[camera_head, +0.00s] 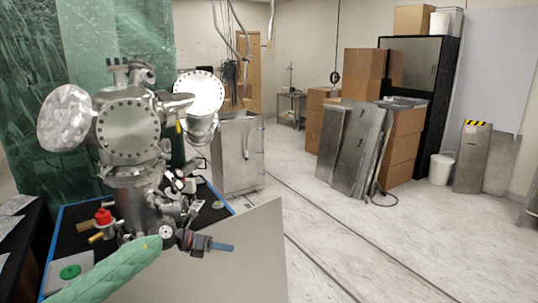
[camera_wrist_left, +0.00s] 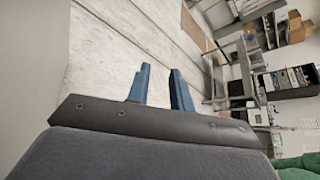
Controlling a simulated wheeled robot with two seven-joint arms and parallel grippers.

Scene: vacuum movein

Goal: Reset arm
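My left gripper (camera_head: 224,247) is at the end of my green-sleeved arm, which comes in from the lower left in the head view. It points right, in front of a plain grey panel. In the left wrist view its two blue fingers (camera_wrist_left: 160,72) stand apart with nothing between them, and pale floor shows behind. A metal vacuum chamber (camera_head: 128,130) with round flanges stands at the left, behind the arm. My right gripper is in neither view.
The chamber stands on a dark, blue-edged table (camera_head: 72,222). The grey panel (camera_head: 250,262) rises close behind the gripper. A metal cabinet (camera_head: 238,155) stands farther back. Cardboard boxes (camera_head: 363,75) and leaning metal panels (camera_head: 352,150) are at the right. Floor (camera_head: 400,245) at lower right is clear.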

